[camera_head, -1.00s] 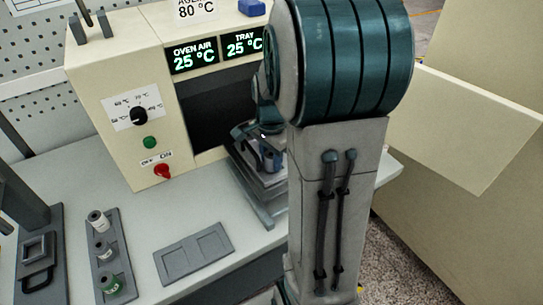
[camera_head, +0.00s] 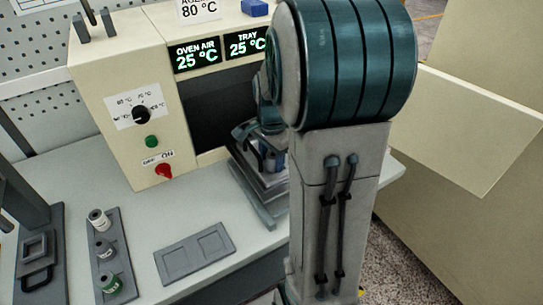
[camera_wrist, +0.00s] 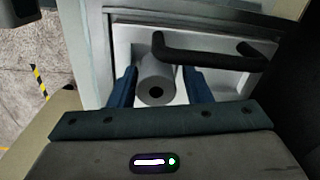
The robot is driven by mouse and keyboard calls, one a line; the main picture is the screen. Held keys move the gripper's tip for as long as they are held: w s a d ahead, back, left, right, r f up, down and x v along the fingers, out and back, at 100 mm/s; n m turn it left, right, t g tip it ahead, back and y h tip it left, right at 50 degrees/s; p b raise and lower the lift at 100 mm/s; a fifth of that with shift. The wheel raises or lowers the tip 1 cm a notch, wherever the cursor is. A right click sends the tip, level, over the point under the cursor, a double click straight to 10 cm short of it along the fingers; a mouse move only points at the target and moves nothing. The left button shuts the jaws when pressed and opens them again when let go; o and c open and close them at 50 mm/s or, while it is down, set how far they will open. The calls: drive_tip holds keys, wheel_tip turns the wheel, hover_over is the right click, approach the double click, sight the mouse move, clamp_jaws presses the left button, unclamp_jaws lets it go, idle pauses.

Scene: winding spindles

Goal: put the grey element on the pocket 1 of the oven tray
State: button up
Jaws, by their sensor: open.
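The grey element (camera_wrist: 157,86), a cylinder with a dark centre hole, stands between the fingers of my gripper (camera_wrist: 160,88) in the wrist view. The blue fingers are open on both sides of it, with a narrow gap at the right finger. The element is on the pale oven tray (camera_wrist: 225,83), beside its black handle (camera_wrist: 200,48); I cannot tell which pocket it is in. In the head view the tray (camera_head: 268,208) is pulled out in front of the oven, and my arm hides much of it and the element.
The oven (camera_head: 125,90) has a red switch and displays reading 25 °C. On the table are a rack (camera_head: 122,272) with several spools, a flat grey two-recess plate (camera_head: 195,253) and a dark fixture (camera_head: 50,275) at left. An open cream door panel (camera_head: 465,125) stands at right.

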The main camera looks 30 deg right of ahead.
sight(273, 156)
drive_tip(key=shift+s+f+g, duration=0.3)
drive_tip(key=shift+s+f, duration=0.2)
drive_tip(key=shift+f, duration=0.2)
wheel_tip(273, 156, up, 13)
drive_tip(key=p, duration=0.1)
drive_tip(key=s+a+f+n+t, duration=0.3)
drive_tip(key=s+a+n, duration=0.8)
drive_tip(key=n, duration=0.4)
drive_tip(key=shift+s+a+f, duration=0.35)
drive_tip(key=shift+s+a, duration=0.05)
drive_tip(key=shift+s, duration=0.2)
